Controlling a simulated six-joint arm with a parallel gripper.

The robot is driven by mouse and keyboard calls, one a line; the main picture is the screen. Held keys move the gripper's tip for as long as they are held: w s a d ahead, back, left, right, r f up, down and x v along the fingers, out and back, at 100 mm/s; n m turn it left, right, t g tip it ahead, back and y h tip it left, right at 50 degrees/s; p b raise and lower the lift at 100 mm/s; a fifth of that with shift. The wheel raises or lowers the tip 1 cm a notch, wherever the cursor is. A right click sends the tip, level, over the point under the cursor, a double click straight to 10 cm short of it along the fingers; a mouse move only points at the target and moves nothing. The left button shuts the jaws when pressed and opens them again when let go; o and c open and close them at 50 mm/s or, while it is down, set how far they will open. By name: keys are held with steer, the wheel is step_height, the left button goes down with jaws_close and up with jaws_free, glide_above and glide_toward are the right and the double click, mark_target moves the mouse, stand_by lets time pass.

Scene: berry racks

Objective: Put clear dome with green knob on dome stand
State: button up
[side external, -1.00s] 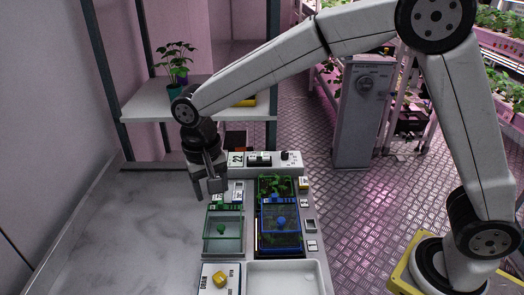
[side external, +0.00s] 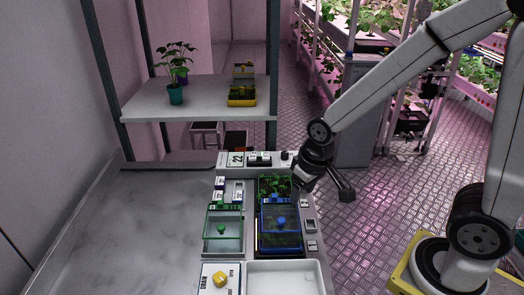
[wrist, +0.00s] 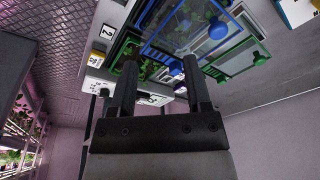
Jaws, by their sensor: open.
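The clear dome with green edges (side external: 207,226) and a green knob (side external: 221,230) stands on a pale tray in the left row of the bench. In the wrist view its green knob (wrist: 260,58) shows at the upper right. I cannot tell which part is the dome stand. My gripper (wrist: 160,64) is open with nothing between its fingers. In the side view it is above the right edge of the unit, up and to the right of the green dome and clear of it; its fingertips are hard to make out there.
A blue-edged clear dome with a blue knob (side external: 280,225) stands right of the green one, with seedlings (side external: 274,186) behind it. A drain panel with a yellow knob (side external: 220,279) and a white basin (side external: 285,285) lie in front. The bench (side external: 130,230) at left is bare.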

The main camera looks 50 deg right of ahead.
steer(key=shift+n, duration=0.3)
steer(key=s+d, duration=0.1)
steer(key=s+d+f, duration=0.1)
steer(key=s, duration=0.1)
steer(key=shift+s+d, duration=0.15)
